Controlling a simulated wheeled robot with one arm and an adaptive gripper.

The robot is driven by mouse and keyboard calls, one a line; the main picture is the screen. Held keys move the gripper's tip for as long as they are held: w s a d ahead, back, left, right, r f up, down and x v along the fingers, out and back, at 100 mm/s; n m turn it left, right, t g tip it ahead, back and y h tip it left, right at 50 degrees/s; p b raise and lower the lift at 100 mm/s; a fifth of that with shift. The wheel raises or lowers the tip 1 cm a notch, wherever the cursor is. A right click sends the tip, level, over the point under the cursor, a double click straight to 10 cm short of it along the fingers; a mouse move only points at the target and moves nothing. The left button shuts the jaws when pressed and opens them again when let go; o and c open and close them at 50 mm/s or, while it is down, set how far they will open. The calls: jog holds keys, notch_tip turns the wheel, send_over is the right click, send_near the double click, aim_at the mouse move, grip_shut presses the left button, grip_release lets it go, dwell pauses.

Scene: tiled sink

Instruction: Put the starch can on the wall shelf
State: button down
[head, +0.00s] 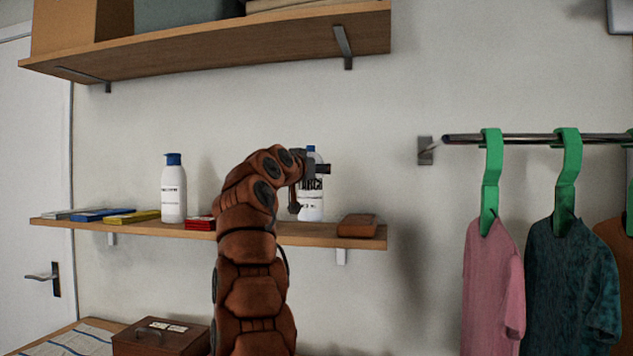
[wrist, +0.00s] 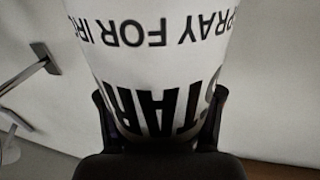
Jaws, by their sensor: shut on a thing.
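The starch can (head: 312,208) is white with a blue cap and dark lettering. It is upright at the right part of the wall shelf (head: 290,235), partly hidden by my gripper. Its base appears at the level of the shelf top; I cannot tell if it touches the board. My gripper (head: 312,170) is around the can's upper part. In the wrist view, the can's printed side (wrist: 150,60) shows upside down, with my gripper's fingers (wrist: 160,120) shut on either side of it.
A white bottle with a blue cap (head: 173,190) stands further left on the shelf, among flat coloured packets (head: 130,217) and a red box (head: 200,223). A brown block (head: 357,225) lies at the shelf's right end. An upper shelf (head: 220,58) hangs above; clothes (head: 570,280) hang right.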

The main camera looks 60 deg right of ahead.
jog(key=shift+s+a+f+b, duration=0.1)
jog(key=shift+f+b, duration=0.4)
jog(key=shift+f, duration=0.7)
jog(key=shift+c, duration=1)
grip_release()
jog(key=shift+r, duration=0.1)
jog(key=s+a+b, duration=0.1)
jog(key=a+b, duration=0.3)
jog(key=a, duration=0.8)
jog(key=shift+s+b, duration=0.2)
jog(key=shift+b, duration=0.15)
